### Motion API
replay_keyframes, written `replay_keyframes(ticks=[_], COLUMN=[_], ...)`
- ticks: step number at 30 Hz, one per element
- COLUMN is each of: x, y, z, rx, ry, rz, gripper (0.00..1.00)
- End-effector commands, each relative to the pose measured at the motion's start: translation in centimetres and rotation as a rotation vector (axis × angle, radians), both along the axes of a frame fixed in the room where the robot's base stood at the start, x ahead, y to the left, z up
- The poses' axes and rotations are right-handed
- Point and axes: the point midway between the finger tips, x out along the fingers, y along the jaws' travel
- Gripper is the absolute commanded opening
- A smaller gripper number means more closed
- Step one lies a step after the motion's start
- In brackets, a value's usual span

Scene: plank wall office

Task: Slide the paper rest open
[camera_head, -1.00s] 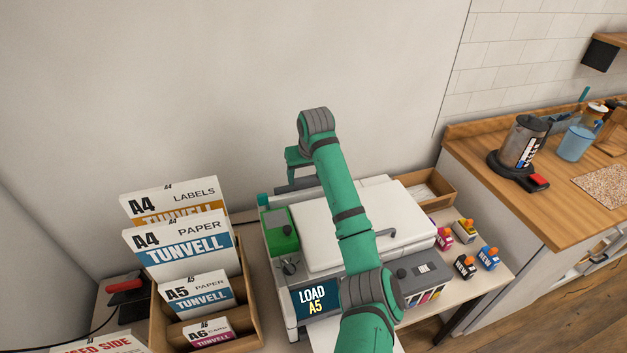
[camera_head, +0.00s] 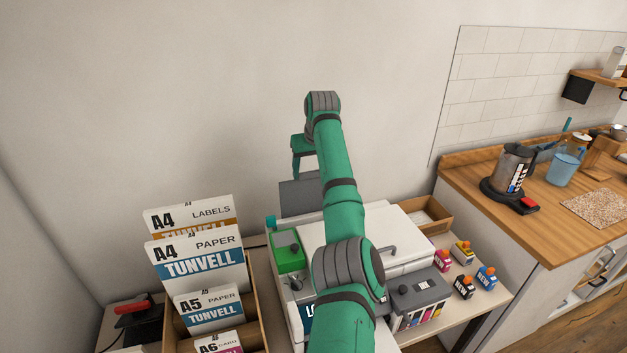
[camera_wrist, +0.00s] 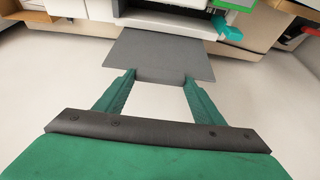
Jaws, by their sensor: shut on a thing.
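The paper rest is a flat grey panel at the rear of the white printer (camera_head: 405,222). In the head view the paper rest (camera_head: 298,198) stands up behind the printer, partly hidden by my arm. In the wrist view the paper rest (camera_wrist: 155,55) extends from the printer's rear slot toward my gripper. My gripper (camera_wrist: 160,77) is shut on the narrower end of the paper rest, one green finger on each side.
A box of paper packs (camera_head: 200,265) stands left of the printer. Several ink cartridges (camera_head: 463,287) and an open wooden tray (camera_head: 432,215) are at its right. A counter with a kettle (camera_head: 511,170) is farther right. The wall behind is bare.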

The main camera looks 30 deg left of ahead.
Motion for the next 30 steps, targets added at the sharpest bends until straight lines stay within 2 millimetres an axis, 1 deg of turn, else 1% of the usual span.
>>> replay_keyframes(ticks=[8, 9, 10, 11, 19, 22, 26, 30], x=[0.0, 0.0, 0.0, -0.1, -0.1, -0.1, -0.6, -1.5], y=[-0.1, -0.1, -0.1, 0.0, 0.0, -0.3, -0.5, -0.8], z=[-0.1, -0.1, -0.1, -0.1, -0.1, 0.4, 1.9, 4.4], rx=[-0.002, -0.003, -0.002, -0.003, -0.002, -0.002, -0.001, 0.000], ry=[0.001, 0.001, 0.002, 0.002, 0.004, 0.003, 0.002, 0.000], rz=[-0.003, -0.003, -0.002, -0.001, -0.001, -0.002, 0.000, 0.005], gripper=[0.22, 0.72, 0.79, 0.81, 0.81, 0.81, 0.81, 0.81])
